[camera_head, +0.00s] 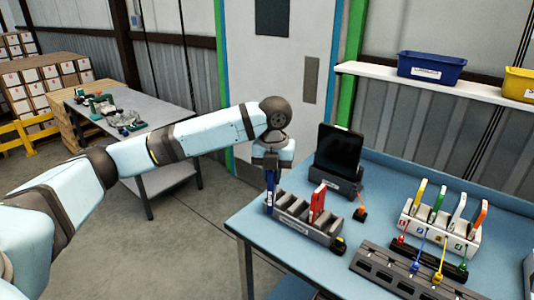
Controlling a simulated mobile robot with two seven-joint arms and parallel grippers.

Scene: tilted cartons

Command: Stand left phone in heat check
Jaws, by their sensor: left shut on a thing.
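My left gripper (271,174) points down over the left end of a grey slotted rack (321,236) on the blue table. It is shut on a slim blue phone (269,197), which is upright at the rack's leftmost slot. I cannot tell whether the phone is fully seated or just above the slot floor. A red phone (318,202) stands upright near the middle of the same rack. The slots around it look empty. The rack's label is too small to read, so I cannot tell which fixture is the heat check. My right gripper is out of view.
A black screen on a stand (339,150) is behind the rack. A white holder (442,240) with several coloured upright pieces is at right. A dark grey rack (393,276) with cables lies in front of it. The blue table (275,262) is bare at front left.

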